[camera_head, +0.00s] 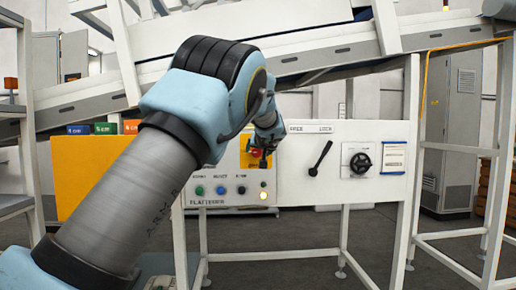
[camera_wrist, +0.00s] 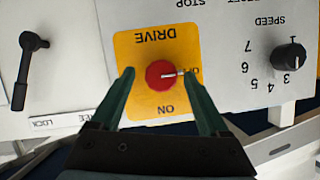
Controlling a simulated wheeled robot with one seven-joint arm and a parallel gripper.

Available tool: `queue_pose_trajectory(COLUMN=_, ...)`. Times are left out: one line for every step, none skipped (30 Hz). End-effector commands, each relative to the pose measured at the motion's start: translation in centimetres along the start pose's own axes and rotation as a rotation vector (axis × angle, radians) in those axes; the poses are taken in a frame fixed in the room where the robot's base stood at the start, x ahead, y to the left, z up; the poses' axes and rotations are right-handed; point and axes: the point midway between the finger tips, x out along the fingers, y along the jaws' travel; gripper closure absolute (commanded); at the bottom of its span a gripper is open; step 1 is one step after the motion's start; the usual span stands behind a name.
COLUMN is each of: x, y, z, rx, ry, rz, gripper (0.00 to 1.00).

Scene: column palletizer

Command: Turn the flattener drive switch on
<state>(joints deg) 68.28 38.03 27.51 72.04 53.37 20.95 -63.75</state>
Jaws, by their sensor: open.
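The drive switch is a red round knob (camera_wrist: 160,75) on a yellow plate (camera_wrist: 140,48) marked DRIVE, ON and OFF, which appears upside down in the wrist view. Its white pointer line points right, toward the partly hidden OFF label. My gripper (camera_wrist: 157,73) is open, with one green finger on each side of the knob. A gap shows at the left finger; the right fingertip is close to the knob, and I cannot tell if it touches. In the head view the red knob (camera_head: 254,152) shows small, partly covered by my gripper (camera_head: 262,155).
A black lever (camera_wrist: 27,70) marked FREE and LOCK and a black SPEED knob (camera_wrist: 289,57) flank the plate.

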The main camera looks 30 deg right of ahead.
Motion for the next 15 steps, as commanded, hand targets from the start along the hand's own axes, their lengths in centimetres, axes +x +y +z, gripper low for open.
queue_pose_trajectory(x=0.27, y=-0.09, z=-0.05, rx=0.0, ry=-0.001, rz=-0.001, gripper=0.21)
queue_pose_trajectory(x=0.38, y=-0.1, z=-0.03, rx=0.0, ry=-0.001, rz=-0.001, gripper=0.21)
queue_pose_trajectory(x=0.48, y=-0.11, z=0.0, rx=0.0, ry=-0.001, rz=-0.001, gripper=0.21)
queue_pose_trajectory(x=0.52, y=-0.1, z=0.01, rx=-0.001, ry=0.0, rz=-0.001, gripper=0.21)
queue_pose_trajectory(x=0.54, y=-0.09, z=0.03, rx=-0.001, ry=0.0, rz=-0.001, gripper=0.21)
queue_pose_trajectory(x=0.55, y=-0.07, z=0.04, rx=-0.001, ry=0.0, rz=-0.001, gripper=0.21)
queue_pose_trajectory(x=0.55, y=-0.07, z=0.05, rx=0.0, ry=0.0, rz=-0.001, gripper=0.21)
queue_pose_trajectory(x=0.54, y=-0.06, z=0.06, rx=0.0, ry=0.0, rz=-0.001, gripper=0.21)
queue_pose_trajectory(x=0.54, y=-0.06, z=0.06, rx=0.0, ry=0.0, rz=-0.001, gripper=0.21)
queue_pose_trajectory(x=0.53, y=-0.06, z=0.06, rx=0.0, ry=0.0, rz=-0.001, gripper=0.21)
queue_pose_trajectory(x=0.53, y=-0.06, z=0.06, rx=0.0, ry=0.0, rz=-0.001, gripper=0.22)
queue_pose_trajectory(x=0.53, y=-0.06, z=0.06, rx=0.0, ry=0.0, rz=-0.001, gripper=0.27)
queue_pose_trajectory(x=0.52, y=-0.06, z=0.06, rx=0.0, ry=0.0, rz=-0.001, gripper=0.3)
queue_pose_trajectory(x=0.52, y=-0.06, z=0.06, rx=0.0, ry=0.0, rz=-0.001, gripper=0.34)
queue_pose_trajectory(x=0.52, y=-0.06, z=0.06, rx=0.0, ry=0.0, rz=-0.001, gripper=0.38)
